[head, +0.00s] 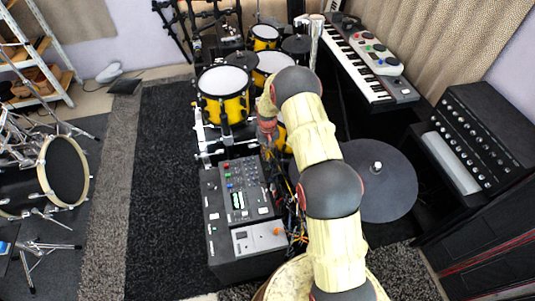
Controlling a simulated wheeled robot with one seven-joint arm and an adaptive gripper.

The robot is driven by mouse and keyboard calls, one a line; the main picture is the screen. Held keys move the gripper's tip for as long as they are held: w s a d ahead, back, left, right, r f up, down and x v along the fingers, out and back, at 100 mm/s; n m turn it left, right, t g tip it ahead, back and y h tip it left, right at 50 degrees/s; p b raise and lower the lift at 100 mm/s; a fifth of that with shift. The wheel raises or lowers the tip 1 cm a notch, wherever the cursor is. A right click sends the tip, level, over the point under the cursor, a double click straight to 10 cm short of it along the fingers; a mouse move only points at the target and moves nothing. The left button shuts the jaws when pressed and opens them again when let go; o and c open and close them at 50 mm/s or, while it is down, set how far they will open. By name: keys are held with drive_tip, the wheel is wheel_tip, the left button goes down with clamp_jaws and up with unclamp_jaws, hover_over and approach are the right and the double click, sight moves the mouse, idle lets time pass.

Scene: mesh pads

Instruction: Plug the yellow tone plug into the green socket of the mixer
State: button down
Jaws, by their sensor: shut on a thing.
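The mixer (243,190) is a dark panel with knobs, small coloured buttons and a green lit display (237,200). It stands on a dark box left of my arm. My gripper (270,151) points down by the mixer's far right corner, below the pinkish wrist. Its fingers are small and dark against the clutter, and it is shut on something. The yellow tone plug cannot be made out at the fingertips. I cannot pick out the green socket among the small coloured parts on the mixer.
Loose cables (296,208) hang along the mixer's right side. A grey device (258,238) lies in front of it. Yellow drums (225,90) stand behind, and a cymbal (380,182) and keyboard (355,58) to the right. Dark carpet (160,190) is clear on the left.

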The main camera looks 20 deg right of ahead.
drive_tip(key=b, duration=0.3)
hover_over(267, 166)
drive_tip(key=s, duration=0.2)
drive_tip(key=shift+w+a+f, duration=0.1)
drive_tip(key=shift+a+f, duration=0.05)
drive_tip(key=shift+f, duration=1.3)
drive_tip(key=shift+a+f, duration=0.15)
drive_tip(key=shift+f, duration=1.3)
drive_tip(key=shift+f+b, duration=1.3)
drive_tip(key=shift+f, duration=0.75)
drive_tip(key=c, duration=1.7)
unclamp_jaws()
drive_tip(key=shift+r, duration=0.1)
wheel_tip(267, 166, up, 12)
drive_tip(key=shift+f, duration=0.1)
